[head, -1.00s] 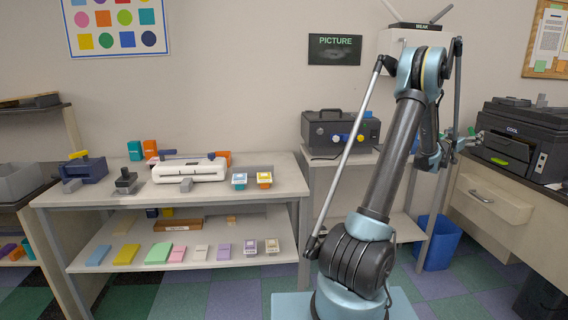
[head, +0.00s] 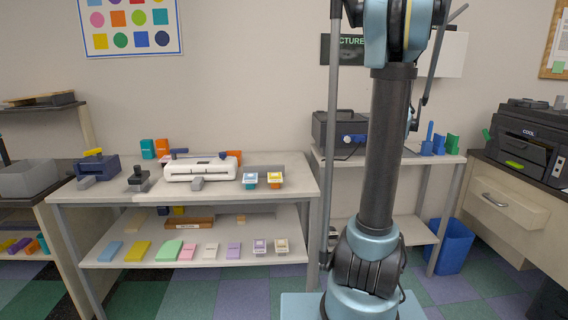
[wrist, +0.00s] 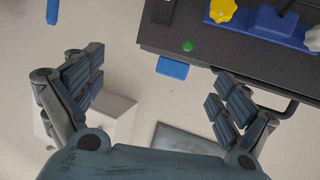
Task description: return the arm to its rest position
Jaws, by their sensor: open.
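My gripper (wrist: 157,100) shows in the wrist view with its two ribbed fingers spread wide and nothing between them. Beyond the fingers is the dark machine (wrist: 225,45) with a yellow knob (wrist: 222,10), a green button and a blue tab; I cannot tell how far it is from the fingers. In the head view my arm stands nearly upright in front of the dark machine (head: 332,130), and my gripper is hidden there or out of the picture.
A table (head: 130,189) at left holds a white device (head: 200,170) and small boxes, with several coloured pads on its lower shelf (head: 150,228). A printer (head: 525,150) stands on the right counter. A blue bin (head: 452,246) is on the floor between.

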